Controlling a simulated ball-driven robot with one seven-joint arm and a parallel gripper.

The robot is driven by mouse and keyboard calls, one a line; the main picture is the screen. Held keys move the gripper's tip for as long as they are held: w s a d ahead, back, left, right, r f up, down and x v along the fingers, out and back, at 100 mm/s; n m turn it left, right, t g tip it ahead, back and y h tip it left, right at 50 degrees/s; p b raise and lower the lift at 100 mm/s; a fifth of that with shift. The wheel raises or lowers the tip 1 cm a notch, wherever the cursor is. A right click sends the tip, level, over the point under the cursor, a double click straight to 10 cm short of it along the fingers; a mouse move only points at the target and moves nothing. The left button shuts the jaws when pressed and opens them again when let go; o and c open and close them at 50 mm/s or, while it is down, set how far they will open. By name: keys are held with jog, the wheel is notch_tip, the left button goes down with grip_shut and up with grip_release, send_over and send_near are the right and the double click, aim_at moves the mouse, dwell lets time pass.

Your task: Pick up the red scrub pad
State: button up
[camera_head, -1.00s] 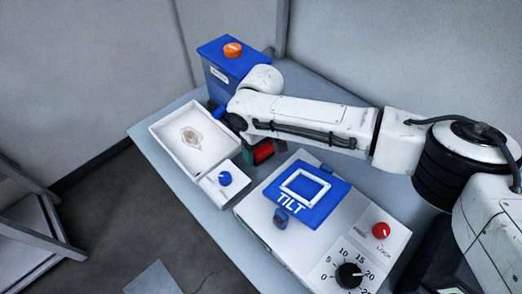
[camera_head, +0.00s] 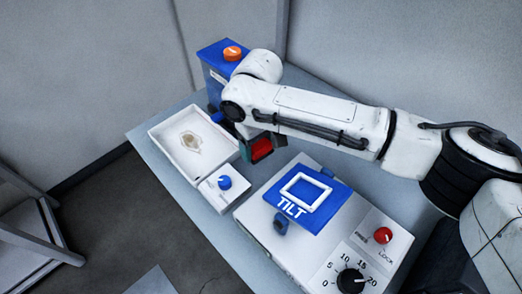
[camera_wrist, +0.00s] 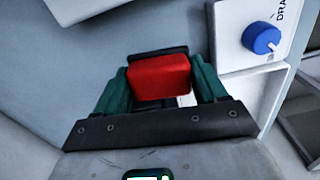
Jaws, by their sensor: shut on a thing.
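The red scrub pad (camera_head: 261,149) is held at the end of my arm, between the white tray and the tilt box in the head view. In the wrist view the red pad (camera_wrist: 159,77) sits between the two green fingers of my gripper (camera_wrist: 158,84), with a dark strip along its far edge. My gripper (camera_head: 257,151) is shut on the pad. The pad appears raised above the table, but the exact height is hard to tell.
A white tray (camera_head: 164,132) with a brownish stain and a blue knob (camera_head: 225,182) on its attached box is left of my gripper. A blue box (camera_head: 214,84) with an orange knob stands behind. The white TILT device (camera_head: 262,218) is in front. Bare table (camera_head: 190,190) borders these.

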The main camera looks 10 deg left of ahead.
jog(key=s+a+r+b, duration=0.1)
jog(key=s+a+r, duration=0.3)
jog(key=s+r, duration=0.4)
jog(key=s, duration=0.4)
jog(key=shift+a+r, duration=0.35)
jog(key=shift+a, duration=0.05)
